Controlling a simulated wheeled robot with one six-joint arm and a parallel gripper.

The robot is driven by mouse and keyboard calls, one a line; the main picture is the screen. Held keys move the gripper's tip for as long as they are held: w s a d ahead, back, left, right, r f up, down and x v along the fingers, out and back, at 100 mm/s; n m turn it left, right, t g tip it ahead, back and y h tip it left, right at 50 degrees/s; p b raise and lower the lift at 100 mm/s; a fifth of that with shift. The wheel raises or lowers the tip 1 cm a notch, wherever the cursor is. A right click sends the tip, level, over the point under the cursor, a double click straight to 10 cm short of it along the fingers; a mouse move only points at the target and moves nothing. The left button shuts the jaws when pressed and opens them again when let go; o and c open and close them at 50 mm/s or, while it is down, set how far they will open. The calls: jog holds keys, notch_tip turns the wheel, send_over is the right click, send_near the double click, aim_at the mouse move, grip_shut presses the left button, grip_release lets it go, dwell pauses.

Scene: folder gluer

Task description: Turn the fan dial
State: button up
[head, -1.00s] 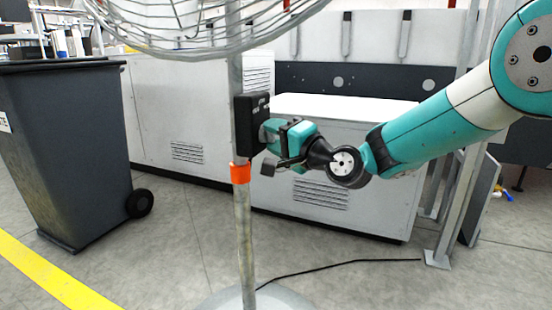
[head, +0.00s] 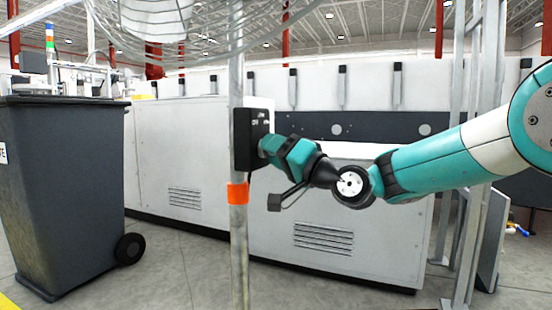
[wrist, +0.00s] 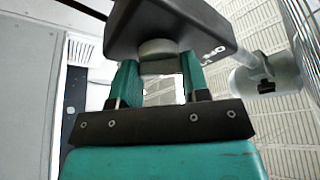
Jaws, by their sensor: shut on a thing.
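The fan's black control box (head: 243,140) is mounted on the grey fan pole (head: 238,265), above an orange collar (head: 237,193). White lettering shows on its face. In the wrist view the box (wrist: 205,22) shows at the top, with the round grey fan dial (wrist: 158,48) sticking out of it. My gripper (head: 264,150) reaches the box from the right. Its two teal fingers, in the wrist view my gripper (wrist: 160,68), are shut on the dial, one on each side. In the head view the gripper hides the dial. I cannot tell the dial's setting.
The wire fan cage (head: 215,45) hangs above the box. A dark wheeled bin (head: 65,190) stands at the left. A long pale machine (head: 180,150) stands behind the pole, and metal uprights (head: 478,150) stand at the right. Some floor is clear between bin and pole.

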dwell(0.3)
jog(key=o, duration=0.9)
jog(key=b+v, duration=0.3)
jog(key=v, duration=1.4)
jog(key=shift+s+d, duration=0.1)
jog(key=shift+s, duration=0.05)
